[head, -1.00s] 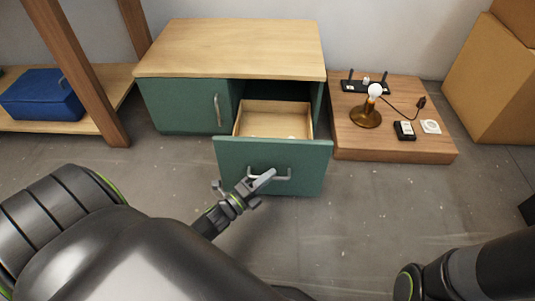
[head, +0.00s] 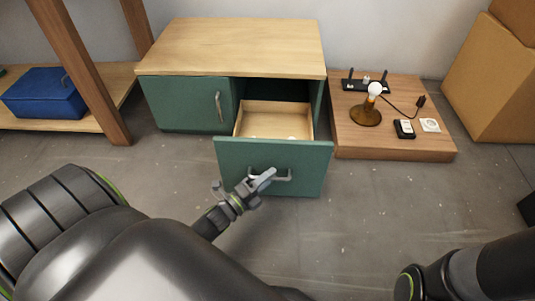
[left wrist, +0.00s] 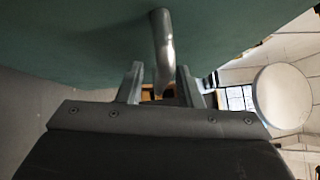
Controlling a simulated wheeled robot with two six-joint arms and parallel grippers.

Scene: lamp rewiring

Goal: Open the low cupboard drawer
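The low green cupboard (head: 178,104) has a pale wood top. Its drawer (head: 310,165) at the lower right is pulled well out, and its pale wooden inside (head: 270,118) shows. My left gripper (head: 264,180) is at the drawer's metal handle (head: 284,178). In the left wrist view the handle (left wrist: 163,45) stands between the two fingers (left wrist: 160,78), which sit close on either side of it. The finger contact is partly hidden. My right arm shows at the lower right of the head view, but its gripper is out of view.
A low wooden platform (head: 385,147) to the right bears a lamp (head: 366,114), a black router (head: 363,86), a plug and small devices. Cardboard boxes (head: 490,85) stand at the far right. A blue case (head: 42,94) lies on a shelf at left. The floor before the drawer is clear.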

